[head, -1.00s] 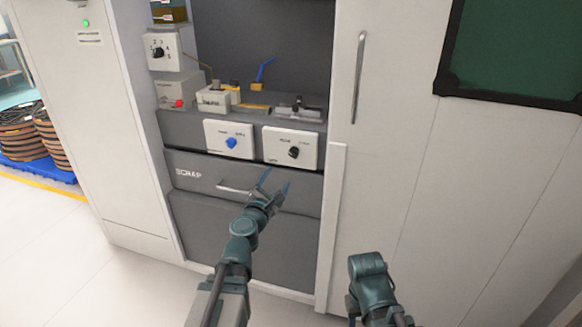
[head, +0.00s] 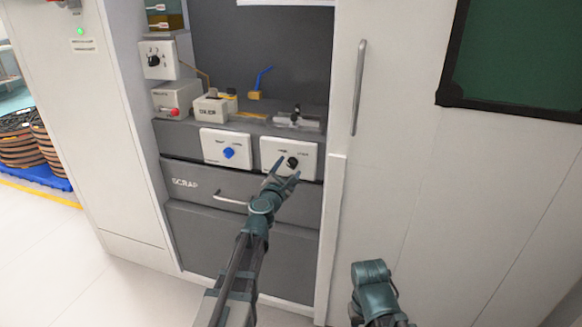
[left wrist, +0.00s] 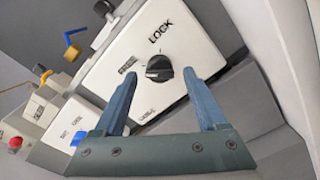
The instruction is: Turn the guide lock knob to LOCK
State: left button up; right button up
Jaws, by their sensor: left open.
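The black guide lock knob (head: 292,162) sits on the right white panel (head: 272,147) on the front of the grey station. In the left wrist view the knob (left wrist: 160,70) shows close up, with LOCK printed above it and smaller labels beside and below it. A pale mark shows at its left side; its exact setting is hard to tell. My left gripper (left wrist: 157,76) is open and empty, its two blue fingers reaching toward the knob from below, one on each side. Whether they touch it is unclear. My right arm shows at the lower right of the head view; its gripper does not.
A white panel with a blue knob (head: 229,152) is directly left. Below is the SCRAP drawer with a bar handle (head: 231,199). Small boxes, a red knob (head: 174,112) and a blue lever (head: 263,77) stand above. A cabinet door handle (head: 358,88) is at right.

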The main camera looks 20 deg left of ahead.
pick_arm(q)
jog(key=shift+w, duration=0.65)
grip_shut()
